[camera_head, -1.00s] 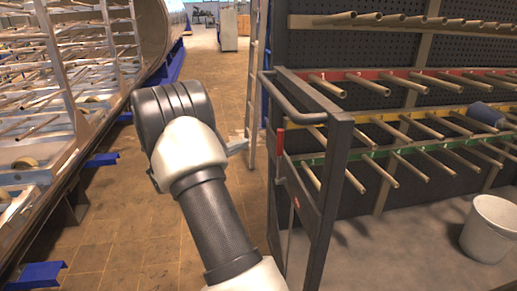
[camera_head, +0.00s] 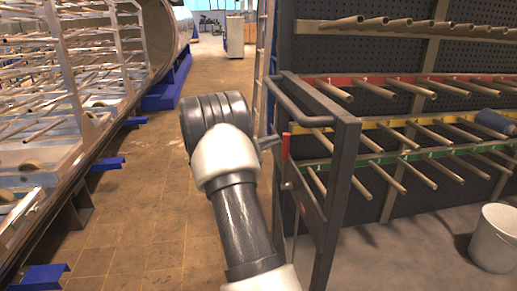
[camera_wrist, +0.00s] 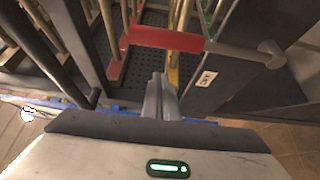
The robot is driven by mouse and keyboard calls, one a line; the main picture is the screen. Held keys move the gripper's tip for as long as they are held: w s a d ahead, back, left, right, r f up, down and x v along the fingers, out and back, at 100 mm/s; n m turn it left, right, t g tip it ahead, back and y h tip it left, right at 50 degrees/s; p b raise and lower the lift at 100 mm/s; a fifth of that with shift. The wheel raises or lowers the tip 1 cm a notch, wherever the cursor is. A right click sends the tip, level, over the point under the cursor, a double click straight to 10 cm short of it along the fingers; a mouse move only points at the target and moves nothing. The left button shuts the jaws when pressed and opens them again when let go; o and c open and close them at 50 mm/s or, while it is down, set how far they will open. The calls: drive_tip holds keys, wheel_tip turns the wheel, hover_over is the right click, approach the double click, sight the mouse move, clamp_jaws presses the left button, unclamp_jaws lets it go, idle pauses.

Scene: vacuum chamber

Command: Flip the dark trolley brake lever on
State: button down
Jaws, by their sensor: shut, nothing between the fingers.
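The dark trolley (camera_head: 335,190) stands right of my arm in the head view. Its brake lever (camera_head: 286,146) has a red grip pointing up from a grey lower part on the trolley's near side. In the wrist view, the lever's red grip (camera_wrist: 165,38) lies across the picture, with its grey rod running right to a rounded pivot. My gripper (camera_head: 270,142) is shut and empty, with its tips close to the left of the red grip. In the wrist view, the gripper (camera_wrist: 160,85) points towards the grip; I cannot tell whether they touch.
A small white label (camera_wrist: 206,78) is on the dark panel near the lever. The trolley's bent handle (camera_head: 295,105) projects above the lever. A white bucket (camera_head: 495,238) stands at right. The chamber rack (camera_head: 90,70) is at left, with clear tiled floor between.

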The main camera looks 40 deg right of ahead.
drive_tip(key=shift+s+a, duration=0.25)
drive_tip(key=shift+s, duration=0.4)
drive_tip(key=shift+s+a, duration=0.25)
drive_tip(key=shift+s, duration=0.35)
drive_tip(key=shift+s+a, duration=0.25)
drive_tip(key=shift+s, duration=0.4)
drive_tip(key=shift+s+b, duration=0.15)
drive_tip(key=shift+b, duration=0.15)
